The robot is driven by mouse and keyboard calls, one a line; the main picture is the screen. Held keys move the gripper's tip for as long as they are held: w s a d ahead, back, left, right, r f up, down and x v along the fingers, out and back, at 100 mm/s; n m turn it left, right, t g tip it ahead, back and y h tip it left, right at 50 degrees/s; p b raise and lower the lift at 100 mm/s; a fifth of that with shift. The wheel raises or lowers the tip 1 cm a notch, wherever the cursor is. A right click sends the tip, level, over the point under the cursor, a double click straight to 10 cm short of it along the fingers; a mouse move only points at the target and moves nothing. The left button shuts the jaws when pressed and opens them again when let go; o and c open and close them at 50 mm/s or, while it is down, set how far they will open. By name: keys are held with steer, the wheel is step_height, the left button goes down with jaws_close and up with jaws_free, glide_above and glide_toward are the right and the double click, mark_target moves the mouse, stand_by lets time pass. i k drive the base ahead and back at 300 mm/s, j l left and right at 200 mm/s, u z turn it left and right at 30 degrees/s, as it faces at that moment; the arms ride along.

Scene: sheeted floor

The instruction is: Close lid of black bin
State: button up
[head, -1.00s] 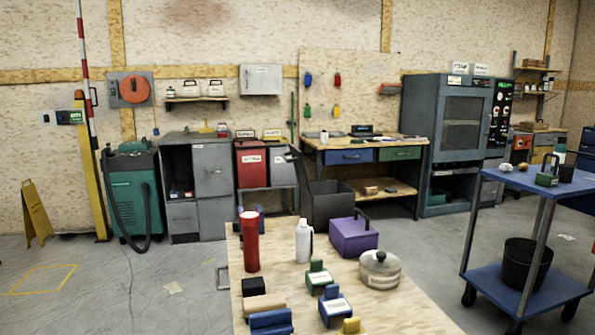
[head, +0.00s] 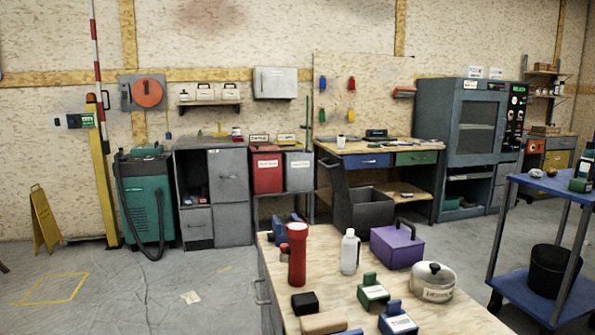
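My gripper is not in view.
The wooden table (head: 335,262) stands between me and the bin, bearing a red flask (head: 297,255), a white bottle (head: 349,252), a purple box (head: 397,247) and a pot (head: 433,281). A blue cart (head: 530,285) stands right. Floor at left is largely clear.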

mark_target(336, 166)
steer(key=i+j, duration=0.15)
steer(key=j, duration=0.25)
steer(key=i+j, duration=0.1)
steer(key=j, duration=0.3)
steer(key=i+j+z, duration=0.1)
steer(key=j, duration=0.25)
steer(key=i+j+z, duration=0.1)
steer(key=i+j, duration=1)
steer(key=i, duration=0.25)
steer(key=i+j, duration=0.1)
steer(key=i, duration=0.35)
